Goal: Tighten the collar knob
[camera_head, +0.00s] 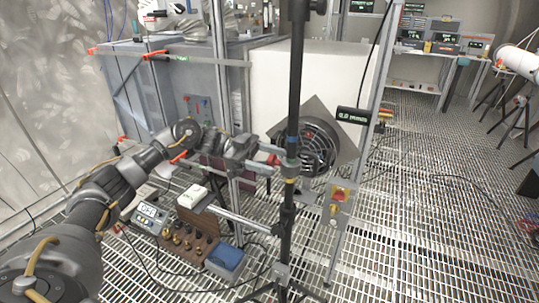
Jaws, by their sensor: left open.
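A black upright stand pole (296,80) runs through the middle of the view. A dark collar (292,160) with a bluish band sits around the pole at mid height. A small red part (272,160), which looks like the collar knob, shows just left of the collar. My left gripper (272,158) reaches in from the left with its fingers open on either side of the red part. I cannot tell whether the fingers touch it. My right gripper is not in view.
A round black grille on a square plate (340,129) stands close behind the pole. A display box (352,115), a red-yellow switch box (340,196), a wooden block with brass parts (188,240) and a blue box (225,259) are nearby. Cables cross the grating; its right side is mostly clear.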

